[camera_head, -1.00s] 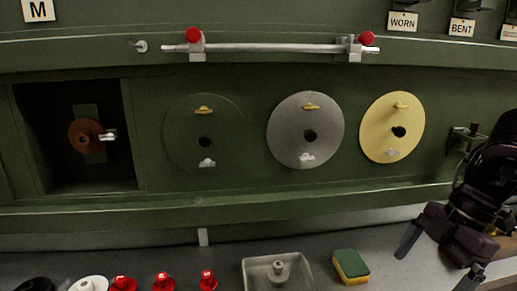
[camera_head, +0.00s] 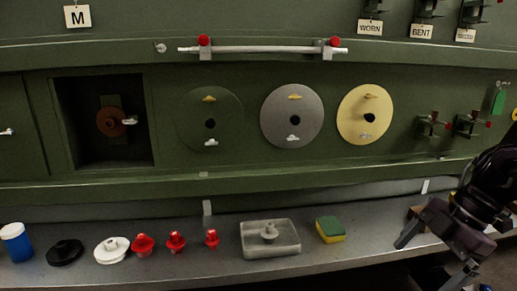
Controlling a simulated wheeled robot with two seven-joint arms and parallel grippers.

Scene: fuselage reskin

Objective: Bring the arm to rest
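My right gripper (camera_head: 432,258) is at the lower right of the head view, in front of the bench's right part. Its two fingers are spread wide apart, with nothing between them. It is right of the yellow and green sponge (camera_head: 330,230) and apart from it. The dark arm comes in from the right edge. My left gripper does not show.
The bench (camera_head: 365,236) holds a grey tray (camera_head: 270,247), several red knobs (camera_head: 176,242), a white piece (camera_head: 112,250), a black piece (camera_head: 65,253) and a blue cup (camera_head: 16,242). Behind is a green panel with three discs (camera_head: 305,128), a recess (camera_head: 140,90) and a bar (camera_head: 262,49).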

